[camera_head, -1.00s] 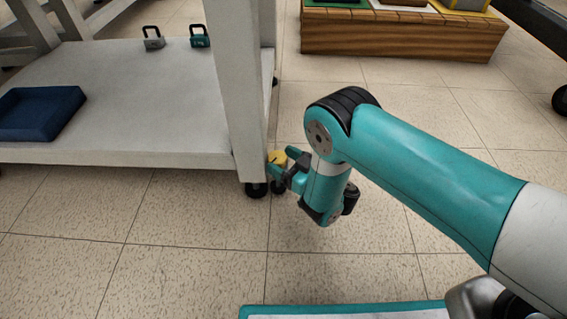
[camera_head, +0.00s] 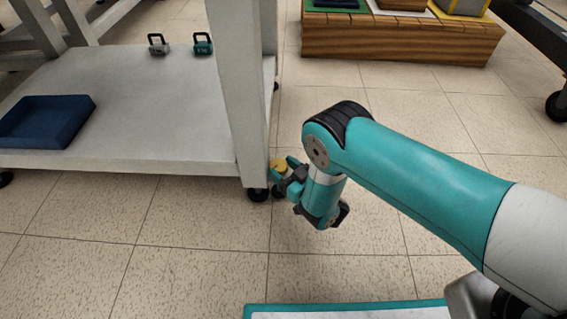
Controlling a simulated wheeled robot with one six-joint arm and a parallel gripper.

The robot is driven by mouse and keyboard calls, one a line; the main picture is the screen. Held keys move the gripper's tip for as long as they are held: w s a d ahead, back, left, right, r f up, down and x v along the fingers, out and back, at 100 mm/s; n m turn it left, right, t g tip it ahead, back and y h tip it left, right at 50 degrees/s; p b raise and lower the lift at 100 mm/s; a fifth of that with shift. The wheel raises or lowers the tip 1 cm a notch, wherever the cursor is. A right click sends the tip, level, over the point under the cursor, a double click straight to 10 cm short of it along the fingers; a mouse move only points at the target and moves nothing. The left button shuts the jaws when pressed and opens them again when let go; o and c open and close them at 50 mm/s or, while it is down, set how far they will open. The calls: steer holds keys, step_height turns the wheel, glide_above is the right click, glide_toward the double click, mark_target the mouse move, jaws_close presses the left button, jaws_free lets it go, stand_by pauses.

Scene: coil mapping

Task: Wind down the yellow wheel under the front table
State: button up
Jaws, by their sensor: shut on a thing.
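The yellow wheel (camera_head: 278,165) is a small disc low beside the foot of the white table's (camera_head: 150,162) right front leg. My gripper (camera_head: 284,174) is at the wheel, with its teal fingers reaching in from the right. It is shut on the wheel; the fingers partly hide it. A black caster (camera_head: 257,194) stands under the leg just left of the gripper.
A blue tray (camera_head: 45,122) and two small padlock-shaped weights, one grey (camera_head: 158,46) and one teal (camera_head: 203,45), are on the table's lower shelf. A wooden platform (camera_head: 400,42) stands at the back. A teal-edged board (camera_head: 345,310) lies in front.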

steer(key=o, duration=0.7)
steer(key=shift+c, duration=0.2)
steer(key=shift+w+f+y+b, duration=0.1)
steer(key=shift+f+y+b, duration=0.15)
steer(key=shift+b, duration=0.9)
steer(key=shift+d+n+g+y+b, duration=0.1)
steer(key=shift+n+g+y+b, duration=0.3)
steer(key=shift+b, duration=0.25)
steer(key=shift+n+g+y+b, duration=0.3)
steer(key=shift+g+b, duration=0.1)
steer(key=shift+b, duration=0.5)
steer(key=shift+b, duration=0.45)
